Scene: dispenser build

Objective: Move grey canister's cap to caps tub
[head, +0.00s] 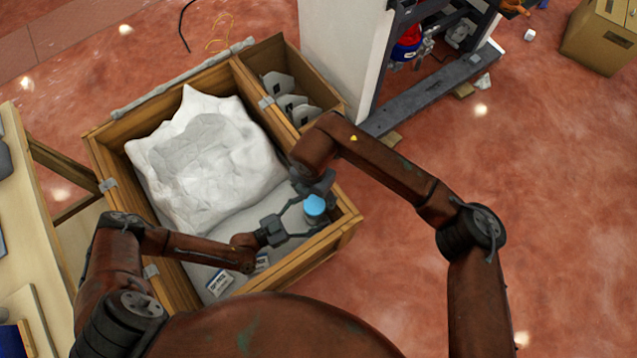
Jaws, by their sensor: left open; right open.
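A canister with a bright blue cap (314,205) stands in the front right corner of a wooden crate (292,262). Only a little of its body shows below the cap. My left gripper (300,217) reaches in from the left, with its open fingers beside the canister; I cannot tell whether they touch it. My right gripper (316,192) comes down from above, open, close behind the cap; its fingertips are partly hidden by its own arm. I cannot make out a caps tub in this view.
A large white sack (210,160) fills the crate's back left. A side compartment (270,60) holds several grey plates. Small labelled packets (219,283) lie near the crate's front. A white-sided frame (340,50) stands behind, and a cardboard box (602,35) at far right. Floor on the right is clear.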

